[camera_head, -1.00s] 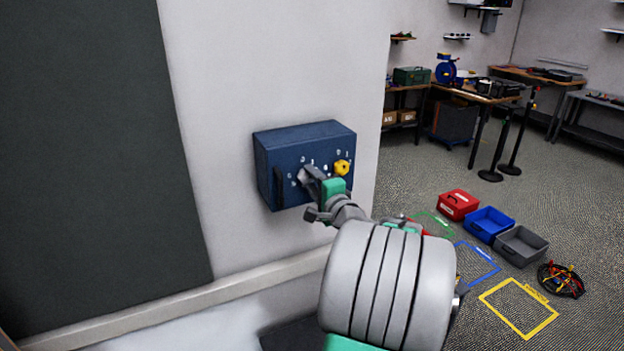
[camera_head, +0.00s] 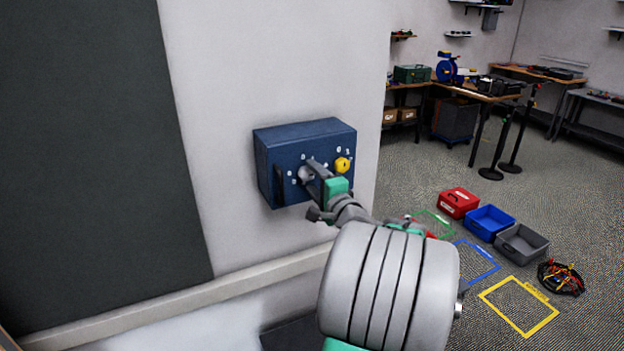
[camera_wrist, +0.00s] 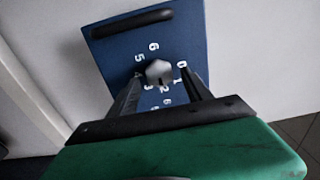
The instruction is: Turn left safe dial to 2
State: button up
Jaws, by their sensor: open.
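The blue safe box (camera_head: 285,150) is mounted on the pale wall; its front also shows in the wrist view (camera_wrist: 115,58). The grey left dial (camera_head: 306,174) is on its front, with white numbers around it. The wrist view shows this dial (camera_wrist: 158,71) among the numbers 6, 5, 3, 2, 1 and 0. Which number it points to is hard to tell. My gripper (camera_head: 317,173) is open in front of the dial. In the wrist view its fingers (camera_wrist: 161,84) stand on either side, just short of the dial, with gaps visible. The yellow right dial (camera_head: 342,164) is to the right.
A dark handle (camera_head: 278,187) is at the safe's left edge. A wall ledge (camera_head: 150,313) runs below. Red (camera_head: 458,204), blue (camera_head: 489,223) and grey (camera_head: 521,244) bins and a cable bundle (camera_head: 561,278) lie on the floor at right, clear of my arm.

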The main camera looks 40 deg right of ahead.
jog(key=b+v, duration=0.1)
jog(key=v, duration=0.6)
jog(key=shift+b, duration=0.4)
jog(key=shift+a, duration=0.1)
jog(key=w+a+f+n+g+y, duration=0.3)
jog(key=a+f+n, duration=0.25)
jog(key=a, duration=0.45)
jog(key=w+a+f+n+g+y, duration=0.3)
jog(key=a+f+n, duration=0.25)
jog(key=a, duration=0.55)
jog(key=s+a+f+n+g, duration=0.2)
jog(key=s+a+n+g, duration=0.2)
jog(key=s+a+n, duration=0.1)
jog(key=s+a+f+n+g+h, duration=0.1)
jog(key=s+a+f+n+g, duration=0.2)
jog(key=s+a+n, duration=0.2)
jog(key=s+a, duration=0.3)
jog(key=s, duration=0.2)
jog(key=shift+g, duration=0.4)
jog(key=shift+d+f, duration=0.1)
jog(key=shift+d, duration=0.05)
